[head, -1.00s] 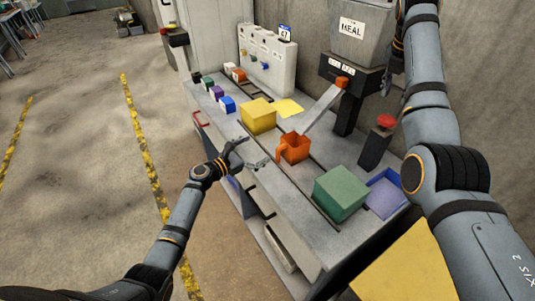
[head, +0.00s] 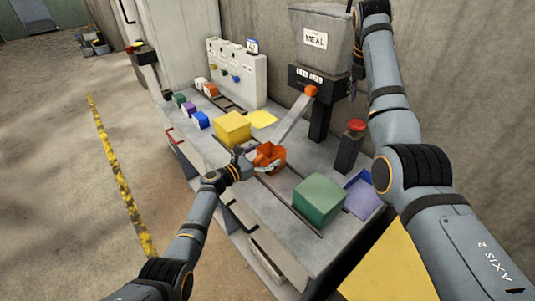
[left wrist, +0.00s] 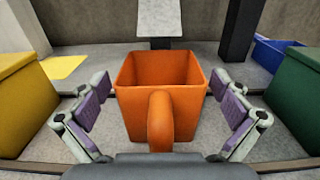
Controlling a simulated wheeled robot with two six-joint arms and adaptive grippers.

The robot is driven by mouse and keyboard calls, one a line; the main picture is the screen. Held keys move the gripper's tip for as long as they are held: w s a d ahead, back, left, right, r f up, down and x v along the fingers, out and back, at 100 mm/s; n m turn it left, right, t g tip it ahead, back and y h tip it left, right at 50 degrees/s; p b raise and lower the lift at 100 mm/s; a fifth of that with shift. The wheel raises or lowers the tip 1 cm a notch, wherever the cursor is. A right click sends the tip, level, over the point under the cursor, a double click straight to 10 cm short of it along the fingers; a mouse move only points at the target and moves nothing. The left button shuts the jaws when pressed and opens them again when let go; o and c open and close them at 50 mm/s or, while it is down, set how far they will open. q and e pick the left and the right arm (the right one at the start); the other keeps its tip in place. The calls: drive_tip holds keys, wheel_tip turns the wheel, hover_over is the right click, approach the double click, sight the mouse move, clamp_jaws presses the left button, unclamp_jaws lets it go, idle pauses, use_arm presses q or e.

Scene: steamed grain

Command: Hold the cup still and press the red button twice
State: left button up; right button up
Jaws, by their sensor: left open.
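The orange cup (head: 273,154) stands upright on the grey bench below the chute of the meal hopper. In the left wrist view the cup (left wrist: 160,85) is centred, its handle facing me, and looks empty inside. My left gripper (head: 258,164) is open at the cup; its two fingers (left wrist: 162,118) stand on either side of the handle and the cup's near part, with gaps visible. The red button (head: 356,125) tops a dark post at the right of the bench.
A yellow block (head: 232,128) stands left of the cup and a green block (head: 319,199) right of it. A blue tray (head: 363,196) lies behind the green block. The meal hopper (head: 320,38) and chute (head: 290,122) stand behind the cup.

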use_arm(q)
drive_tip(key=shift+w+d, duration=0.2)
drive_tip(key=c, duration=1.2)
use_arm(e)
clamp_jaws()
idle(0.4)
idle(0.5)
idle(0.6)
